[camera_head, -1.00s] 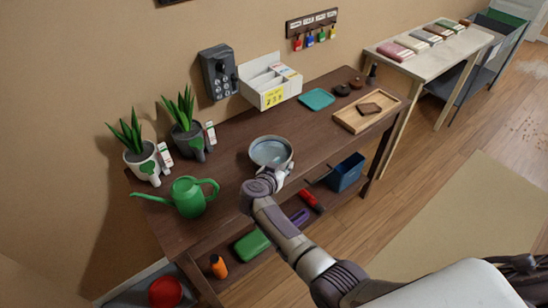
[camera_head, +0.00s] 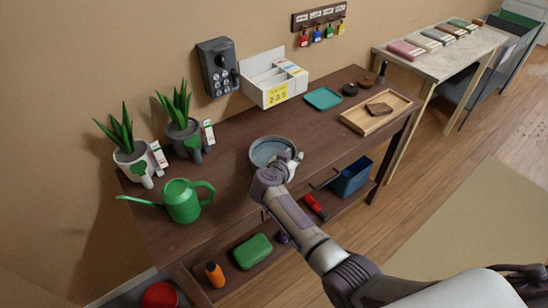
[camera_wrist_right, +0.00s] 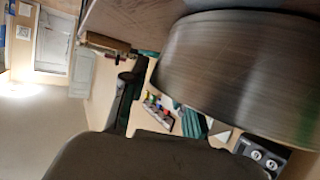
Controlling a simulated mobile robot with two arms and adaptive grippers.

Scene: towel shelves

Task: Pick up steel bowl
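The steel bowl (camera_head: 268,150) is round and grey, at the middle of the dark brown table (camera_head: 240,185). My right gripper (camera_head: 292,163) is at the bowl's near right rim, and my wrist covers part of the near side. In the right wrist view the bowl (camera_wrist_right: 235,75) is a large, blurred curved wall very close to the camera. A dark part of my gripper fills the bottom of that view. Whether the fingers are closed on the rim is hidden. My left gripper is out of view.
A green watering can (camera_head: 182,200) and two potted plants (camera_head: 132,160) stand to the left. A white organizer box (camera_head: 274,85) is behind. A teal tray (camera_head: 323,98) and a wooden tray (camera_head: 377,113) are to the right. A lower shelf holds a green item (camera_head: 252,251) and a blue bin (camera_head: 351,176).

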